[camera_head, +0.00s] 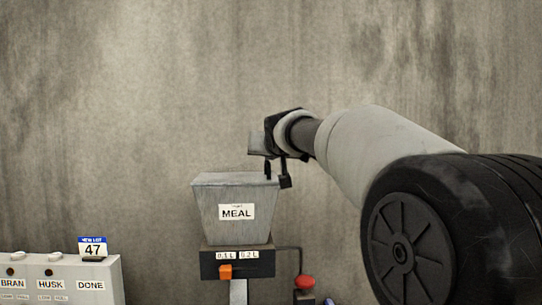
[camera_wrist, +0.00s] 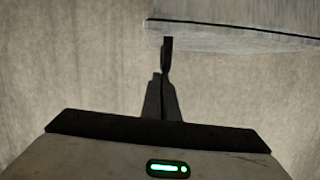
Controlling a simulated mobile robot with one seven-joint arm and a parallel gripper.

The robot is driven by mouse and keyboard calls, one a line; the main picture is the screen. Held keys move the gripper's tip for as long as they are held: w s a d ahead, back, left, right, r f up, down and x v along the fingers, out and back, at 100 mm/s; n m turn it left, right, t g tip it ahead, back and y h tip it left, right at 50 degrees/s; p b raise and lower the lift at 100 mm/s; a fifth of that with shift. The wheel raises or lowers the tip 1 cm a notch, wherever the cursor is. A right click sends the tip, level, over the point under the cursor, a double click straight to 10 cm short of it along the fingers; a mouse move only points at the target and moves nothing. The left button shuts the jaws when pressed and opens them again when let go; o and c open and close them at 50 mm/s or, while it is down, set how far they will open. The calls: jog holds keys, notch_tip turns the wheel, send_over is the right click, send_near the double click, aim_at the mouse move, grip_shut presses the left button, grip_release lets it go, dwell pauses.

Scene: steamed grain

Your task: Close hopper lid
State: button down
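The hopper (camera_head: 222,222) is a grey tapered metal bin with a white MEAL label. Its flat grey lid (camera_head: 225,179) appears to lie down across the top; I cannot tell whether it is fully seated. My gripper (camera_head: 284,178) points down beside the hopper's upper right corner. In the wrist view the dark fingers (camera_wrist: 167,45) meet in the middle and look shut, with nothing visible between them. Their tip overlaps the edge of the hopper top (camera_wrist: 230,33), where a dark line runs along the rim. I cannot tell whether they touch.
Below the hopper is a dark block with 0.1 L and 0.2 L labels and an orange slider (camera_head: 225,271). A red knob (camera_head: 305,282) is at lower right. A panel (camera_head: 65,272) with BRAN, HUSK and DONE labels and a 47 card (camera_head: 93,249) stands left.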

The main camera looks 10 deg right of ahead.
jog(key=shift+f, duration=0.4)
jog(key=s+d+r+p, duration=0.1)
jog(key=s+r+p, duration=0.1)
jog(key=s+r, duration=0.65)
jog(key=s+d+f+g+p, duration=0.1)
jog(key=s+f+g+p, duration=0.2)
jog(key=s+f, duration=0.5)
jog(key=s+d+f+g+p, duration=0.2)
jog(key=s+f+p, duration=0.3)
jog(key=s, duration=1)
jog(key=s+d+f+g+p, duration=0.2)
jog(key=s+f+g+p, duration=0.2)
jog(key=s+f, duration=0.7)
jog(key=shift+s+d+n, duration=0.2)
jog(key=shift+s+n, duration=0.1)
jog(key=shift+n, duration=0.1)
